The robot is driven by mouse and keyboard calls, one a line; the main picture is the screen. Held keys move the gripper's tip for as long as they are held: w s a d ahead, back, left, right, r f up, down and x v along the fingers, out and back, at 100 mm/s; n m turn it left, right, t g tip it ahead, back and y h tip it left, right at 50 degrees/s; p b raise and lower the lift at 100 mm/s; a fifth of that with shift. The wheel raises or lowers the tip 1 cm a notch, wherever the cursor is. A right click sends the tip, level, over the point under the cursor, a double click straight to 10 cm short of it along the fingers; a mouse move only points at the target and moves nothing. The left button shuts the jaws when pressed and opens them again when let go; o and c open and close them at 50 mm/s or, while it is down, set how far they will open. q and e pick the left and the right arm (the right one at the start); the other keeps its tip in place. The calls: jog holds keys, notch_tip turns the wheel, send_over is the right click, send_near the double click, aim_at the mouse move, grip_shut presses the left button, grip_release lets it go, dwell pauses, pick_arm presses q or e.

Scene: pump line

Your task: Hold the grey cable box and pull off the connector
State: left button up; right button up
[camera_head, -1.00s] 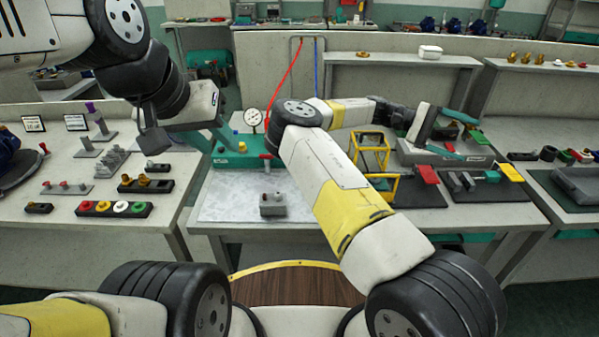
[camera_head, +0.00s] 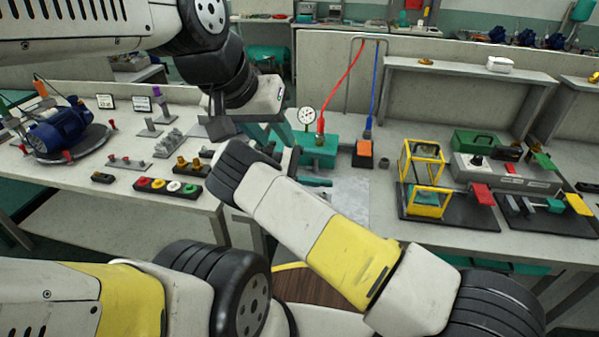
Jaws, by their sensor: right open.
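The grey cable box and its connector do not show clearly; my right forearm and gripper cover much of the pale mat (camera_head: 350,197). My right gripper (camera_head: 314,182) is open, pointing right at the left part of the mat, just in front of the green pump base. Whether it touches anything is hidden. My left gripper (camera_head: 266,133) hangs pointing down, behind and left of the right gripper, at the left end of the green base (camera_head: 318,152). Its fingers blend with the base, so their gap is unclear.
An orange block (camera_head: 363,150) and a gauge (camera_head: 307,115) stand near the base. A yellow frame (camera_head: 427,202) stands at right. The left bench holds a blue motor (camera_head: 58,134).

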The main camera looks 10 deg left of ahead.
jog(key=s+a+f+n+y, duration=0.1)
jog(key=a, duration=0.2)
jog(key=s+a+f+n+y, duration=0.1)
jog(key=s+a+f, duration=0.1)
jog(key=a, duration=0.1)
jog(key=s+a+f+n+y, duration=0.1)
jog(key=s+a+f, duration=0.1)
jog(key=a, duration=0.1)
jog(key=shift+y, duration=0.4)
jog(key=x, duration=1.2)
jog(key=shift+a, duration=0.1)
jog(key=shift+c, duration=0.5)
jog(key=c, duration=1.4)
jog(key=o, duration=1.5)
